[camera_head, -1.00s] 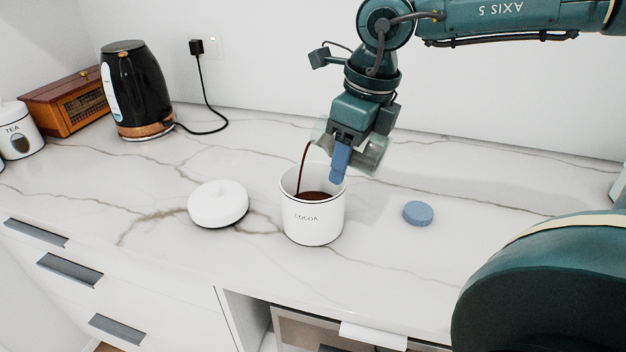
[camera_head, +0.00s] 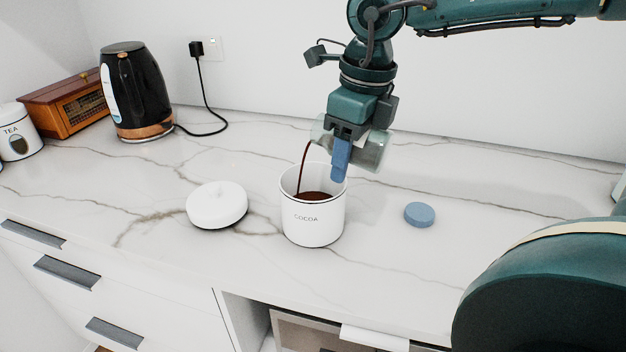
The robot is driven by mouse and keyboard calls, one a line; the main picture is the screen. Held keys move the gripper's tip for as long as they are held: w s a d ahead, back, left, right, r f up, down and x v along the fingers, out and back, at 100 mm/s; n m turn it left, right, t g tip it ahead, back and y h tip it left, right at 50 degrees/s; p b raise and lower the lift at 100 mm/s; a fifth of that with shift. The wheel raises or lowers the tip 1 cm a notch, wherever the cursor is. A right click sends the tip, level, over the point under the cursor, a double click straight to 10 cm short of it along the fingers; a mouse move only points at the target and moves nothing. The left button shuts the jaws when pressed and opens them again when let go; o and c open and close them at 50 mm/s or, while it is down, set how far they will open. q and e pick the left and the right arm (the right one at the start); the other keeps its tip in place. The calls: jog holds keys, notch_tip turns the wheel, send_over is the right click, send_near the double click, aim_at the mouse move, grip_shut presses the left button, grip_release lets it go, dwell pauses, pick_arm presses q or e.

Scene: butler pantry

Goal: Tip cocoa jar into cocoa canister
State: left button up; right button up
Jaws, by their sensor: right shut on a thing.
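The white cocoa canister (camera_head: 314,226), marked COCOA, stands open and upright on the counter, with dark brown cocoa (camera_head: 313,196) inside. My right gripper (camera_head: 340,162) is shut on the clear glass cocoa jar (camera_head: 370,153) just above and behind the canister. The jar is tilted on its side with its mouth toward the left. A thin brown stream (camera_head: 304,165) falls from the mouth into the canister. The fingers hide part of the jar. The white canister lid (camera_head: 217,204) lies left of the canister, and a blue round lid (camera_head: 419,214) lies to its right. My left gripper is not in view.
The marble counter (camera_head: 500,190) is clear around the blue lid. Drawers are below the front edge.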

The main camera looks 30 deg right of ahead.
jog(key=shift+r+g, duration=0.15)
jog(key=shift+g, duration=0.15)
dwell(0.5)
jog(key=shift+r+g+h, duration=0.25)
jog(key=shift+g+h, duration=0.05)
jog(key=shift+g, duration=0.1)
dwell(0.6)
jog(key=shift+w+r+g+h+p, duration=0.1)
jog(key=shift+r+g+h+p, duration=0.45)
jog(key=shift+g, duration=0.55)
dwell(1.6)
